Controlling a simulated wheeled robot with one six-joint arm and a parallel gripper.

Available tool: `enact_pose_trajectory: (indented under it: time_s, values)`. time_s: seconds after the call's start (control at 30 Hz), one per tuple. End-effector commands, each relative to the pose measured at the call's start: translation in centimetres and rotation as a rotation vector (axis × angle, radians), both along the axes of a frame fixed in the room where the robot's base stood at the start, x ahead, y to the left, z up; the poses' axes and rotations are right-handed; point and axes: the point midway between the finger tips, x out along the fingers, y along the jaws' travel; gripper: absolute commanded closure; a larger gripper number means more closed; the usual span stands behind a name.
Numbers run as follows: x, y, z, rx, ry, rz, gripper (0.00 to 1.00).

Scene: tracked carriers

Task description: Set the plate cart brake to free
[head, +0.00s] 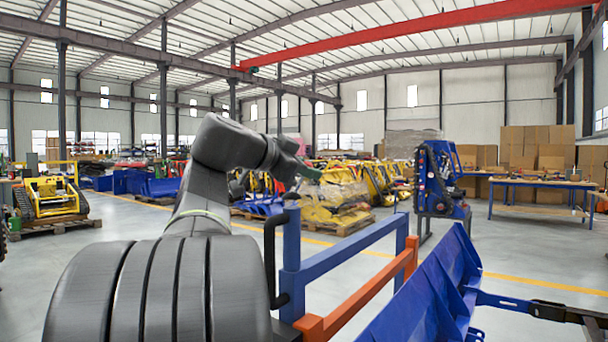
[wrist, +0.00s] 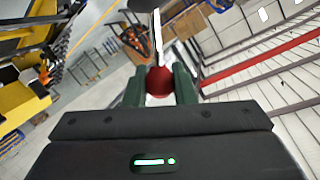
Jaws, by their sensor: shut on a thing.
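In the wrist view, my gripper (wrist: 163,76) has two green fingers on either side of a red ball knob (wrist: 158,82), shut on it. A pale thin lever (wrist: 157,28) runs from the knob toward the top of the picture. In the head view, my gripper (head: 306,171) is above a blue and orange cart frame (head: 345,259), and the knob is hidden. Which brake setting the lever is in cannot be told.
A black bent handle (head: 270,260) stands beside the frame's blue post. Farther back are a blue machine (head: 436,185), a workbench (head: 535,184) and yellow equipment (head: 335,205).

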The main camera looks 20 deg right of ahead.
Motion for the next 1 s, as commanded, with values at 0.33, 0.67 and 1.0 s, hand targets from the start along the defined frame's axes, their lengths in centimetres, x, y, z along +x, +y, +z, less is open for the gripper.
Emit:
enact_pose_trajectory:
  time_s: [0.33, 0.67, 1.0]
  values:
    - [0.0, 0.0, 0.0, 0.003, -0.003, -0.001, 1.00]
    - [0.0, 0.0, 0.0, 0.003, -0.003, -0.001, 0.56]
    - [-1.0, 1.9, 0.6, 0.003, -0.004, 0.004, 0.56]
